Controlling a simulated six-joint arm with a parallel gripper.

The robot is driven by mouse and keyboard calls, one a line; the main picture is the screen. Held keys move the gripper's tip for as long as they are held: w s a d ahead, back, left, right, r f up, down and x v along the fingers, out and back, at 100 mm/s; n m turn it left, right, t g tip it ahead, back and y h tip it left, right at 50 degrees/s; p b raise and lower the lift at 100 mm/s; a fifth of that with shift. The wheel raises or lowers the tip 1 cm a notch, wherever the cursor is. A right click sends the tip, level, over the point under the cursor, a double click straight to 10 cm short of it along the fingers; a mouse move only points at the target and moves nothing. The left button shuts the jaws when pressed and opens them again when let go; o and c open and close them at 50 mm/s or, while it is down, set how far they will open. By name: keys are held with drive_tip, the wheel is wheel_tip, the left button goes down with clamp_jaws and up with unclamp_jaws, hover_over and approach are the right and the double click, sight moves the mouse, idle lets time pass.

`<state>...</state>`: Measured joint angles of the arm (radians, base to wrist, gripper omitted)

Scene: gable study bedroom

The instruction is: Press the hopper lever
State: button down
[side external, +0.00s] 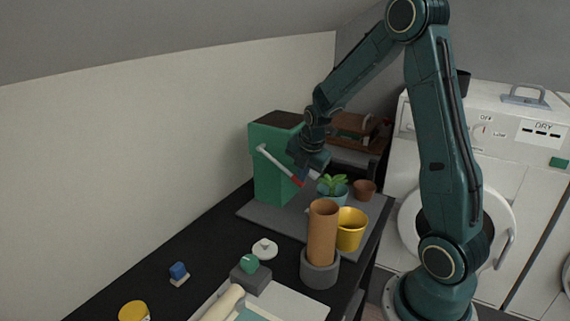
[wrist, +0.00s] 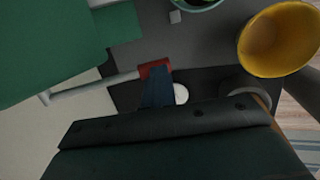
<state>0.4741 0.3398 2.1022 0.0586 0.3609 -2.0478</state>
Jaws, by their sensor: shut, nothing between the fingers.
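The hopper (side external: 270,165) is a green box with a dark top, standing on a grey mat against the wall; its green side fills the upper left of the wrist view (wrist: 40,45). Its lever (side external: 278,162) is a pale rod with a red end, slanting down to the right in the side view. The rod also shows in the wrist view (wrist: 95,88), with the red end (wrist: 155,68) at my fingertips. My gripper (wrist: 157,82) is shut and empty, its fingers overlapping part of the red end. I cannot tell whether they touch it. In the side view my gripper (side external: 303,170) is just above the red end.
A potted plant (side external: 332,187), a small brown pot (side external: 365,190) and a yellow pot (side external: 351,229) stand right of the lever. A brown cylinder (side external: 323,220) stands in a grey holder (side external: 319,270). A white round piece (side external: 265,248) lies in front.

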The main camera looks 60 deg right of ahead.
drive_tip(key=shift+s+a+f, duration=0.1)
drive_tip(key=shift+s+f, duration=0.15)
drive_tip(key=s+v, duration=0.2)
drive_tip(key=v, duration=1.2)
drive_tip(key=shift+f, duration=0.3)
drive_tip(key=shift+d+m, duration=0.25)
drive_tip(key=shift+m, duration=0.05)
idle(0.3)
drive_tip(key=w+d+r+m+g, duration=0.1)
drive_tip(key=w+m, duration=0.1)
drive_tip(key=m, duration=1.1)
drive_tip(key=w+d+r+m+g+y, duration=0.1)
drive_tip(key=w+m, duration=0.2)
drive_tip(key=m, duration=1)
drive_tip(key=shift+w+y, duration=0.15)
drive_tip(key=shift+y, duration=0.15)
drive_tip(key=shift+d, duration=0.1)
